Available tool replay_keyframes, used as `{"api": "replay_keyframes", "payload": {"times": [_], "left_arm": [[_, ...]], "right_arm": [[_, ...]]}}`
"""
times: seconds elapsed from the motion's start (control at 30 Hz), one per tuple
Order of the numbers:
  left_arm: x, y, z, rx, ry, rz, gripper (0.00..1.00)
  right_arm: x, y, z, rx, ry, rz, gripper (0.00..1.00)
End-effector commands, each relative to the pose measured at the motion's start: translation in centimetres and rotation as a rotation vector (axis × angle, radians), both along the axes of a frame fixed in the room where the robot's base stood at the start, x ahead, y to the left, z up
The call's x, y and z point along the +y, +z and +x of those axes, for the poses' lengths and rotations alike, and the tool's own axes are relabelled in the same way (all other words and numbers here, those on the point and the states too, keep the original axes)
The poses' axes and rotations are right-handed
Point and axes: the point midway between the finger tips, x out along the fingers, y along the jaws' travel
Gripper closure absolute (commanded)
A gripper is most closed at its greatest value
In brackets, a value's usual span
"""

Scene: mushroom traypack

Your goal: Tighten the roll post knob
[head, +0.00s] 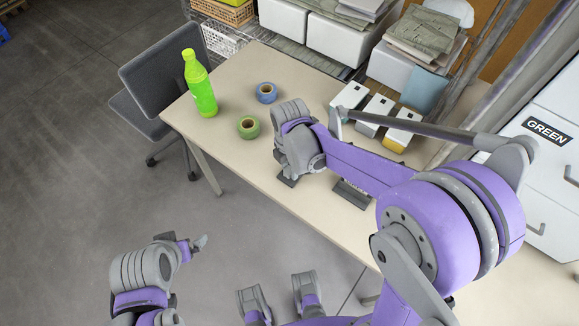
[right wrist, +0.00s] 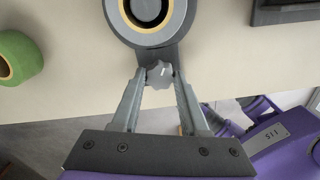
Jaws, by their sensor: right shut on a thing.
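The roll post knob (right wrist: 159,74) is a small grey lobed knob with a light mark, seen in the right wrist view. It sits at the near end of a dark holder that carries a round grey roll with a yellowish ring (right wrist: 150,12). My right gripper (right wrist: 160,82) is shut on the knob, one finger on each side. In the head view my right wrist hides the knob and fingertips over the table's front edge. My left gripper (head: 199,244) hangs over the floor at lower left, away from the table; its jaw opening is unclear.
On the table (head: 225,155) stand a green bottle (head: 200,88), a green tape roll (head: 248,127) and a blue tape roll (head: 266,92). White boxes (head: 375,110) stand at the back right. A dark flat object (head: 352,193) lies right of my right gripper. A chair (head: 160,80) is at left.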

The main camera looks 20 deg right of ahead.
Motion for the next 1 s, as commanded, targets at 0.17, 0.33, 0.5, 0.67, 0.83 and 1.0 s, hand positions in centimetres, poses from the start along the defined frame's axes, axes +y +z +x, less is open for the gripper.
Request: {"api": "replay_keyframes", "payload": {"times": [0.17,0.33,0.5,0.67,0.83,1.0], "left_arm": [[0.0,-0.3,-0.04,0.001,0.0,0.0,0.0],[0.0,-0.51,-0.05,0.002,0.0,0.0,0.0],[0.0,-0.69,-0.06,0.002,0.0,0.0,0.0],[0.0,-0.83,-0.08,0.003,0.0,0.0,0.0],[0.0,-0.97,-0.09,0.003,0.0,0.0,0.0],[0.0,-1.07,-0.1,0.003,0.0,0.0,0.0]], "right_arm": [[0.01,-0.02,0.0,0.0,-0.168,0.0,1.0],[0.01,-0.02,0.0,0.0,-0.33,0.0,1.0],[0.0,-0.02,0.01,0.0,-0.491,0.0,1.0],[0.01,0.0,0.02,0.0,-0.643,0.0,1.0],[0.01,0.01,0.03,0.0,-0.804,0.0,1.0],[0.01,0.02,0.02,-0.001,-0.965,0.0,1.0]]}}
